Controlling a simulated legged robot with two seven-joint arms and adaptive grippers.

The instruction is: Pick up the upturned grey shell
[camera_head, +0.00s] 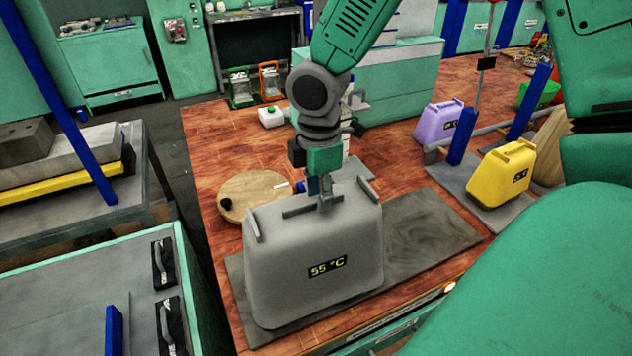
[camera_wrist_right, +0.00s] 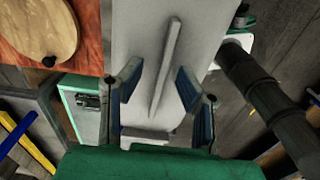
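The grey shell (camera_head: 310,250) is a large tapered box with a "55 °C" display on its front. It stands on a dark mat on the wooden table, with a thin raised ridge across its top. My right gripper (camera_head: 325,200) points down at the middle of that top. In the right wrist view the shell's grey top (camera_wrist_right: 140,30) fills the centre. There the right gripper's blue-padded fingers (camera_wrist_right: 159,76) are open on either side of the ridge, with gaps showing. In the head view the fingertips partly hide the ridge. My left gripper is not in view.
The dark mat (camera_head: 430,225) is bare to the right of the shell. A round wooden board (camera_head: 245,190) lies behind it at left. A yellow shell (camera_head: 502,172) and a purple shell (camera_head: 437,122) stand at right near blue posts. A white container (camera_head: 272,117) stands farther back.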

